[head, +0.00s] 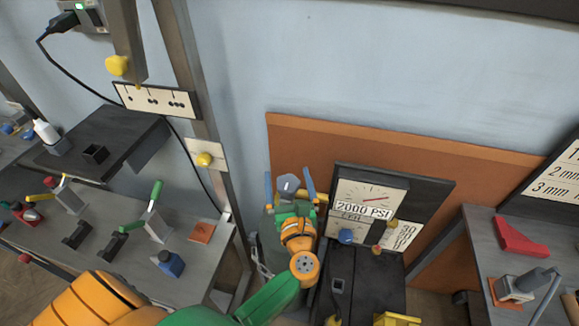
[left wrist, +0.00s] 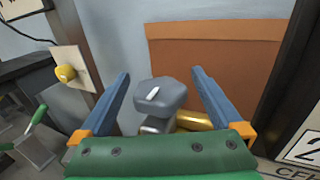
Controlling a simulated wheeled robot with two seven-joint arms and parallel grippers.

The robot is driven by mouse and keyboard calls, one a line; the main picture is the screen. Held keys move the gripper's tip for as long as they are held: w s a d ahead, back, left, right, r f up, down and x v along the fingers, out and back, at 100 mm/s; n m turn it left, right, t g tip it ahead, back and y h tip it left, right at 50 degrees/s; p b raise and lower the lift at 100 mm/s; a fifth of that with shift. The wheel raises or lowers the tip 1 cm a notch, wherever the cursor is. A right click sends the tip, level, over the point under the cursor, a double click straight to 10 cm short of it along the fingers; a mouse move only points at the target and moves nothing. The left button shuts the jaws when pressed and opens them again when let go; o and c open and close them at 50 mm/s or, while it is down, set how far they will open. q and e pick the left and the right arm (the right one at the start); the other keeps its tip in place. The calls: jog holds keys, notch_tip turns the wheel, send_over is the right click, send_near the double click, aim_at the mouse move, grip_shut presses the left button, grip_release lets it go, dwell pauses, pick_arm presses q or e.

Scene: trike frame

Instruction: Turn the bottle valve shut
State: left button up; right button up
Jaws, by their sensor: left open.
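The bottle valve has a grey, many-sided knob (head: 288,185) with a white mark on top. In the left wrist view the knob (left wrist: 161,96) sits between the two blue fingers, with a brass fitting (left wrist: 196,120) beside its stem. My left gripper (head: 287,176) is open over the valve, one finger on each side. In the left wrist view my left gripper (left wrist: 159,75) shows gaps between both fingers and the knob. The gas bottle (head: 264,240) stands below, mostly hidden by my gripper and arm. My right gripper is not in view.
A gauge panel (head: 372,190) reading 2000 PSI stands just right of the valve. An orange-brown board (head: 430,150) leans behind. A grey bench (head: 190,262) with clamps is at left, beside a metal post (head: 188,75). Another bench (head: 487,232) with a red block is at right.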

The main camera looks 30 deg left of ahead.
pick_arm(q)
jog(key=shift+x, duration=1.15)
jog(key=shift+s, duration=0.1)
jog(key=c, duration=0.5)
jog(key=shift+f, duration=0.1)
jog(key=c, duration=0.8)
jog(key=shift+c, duration=0.2)
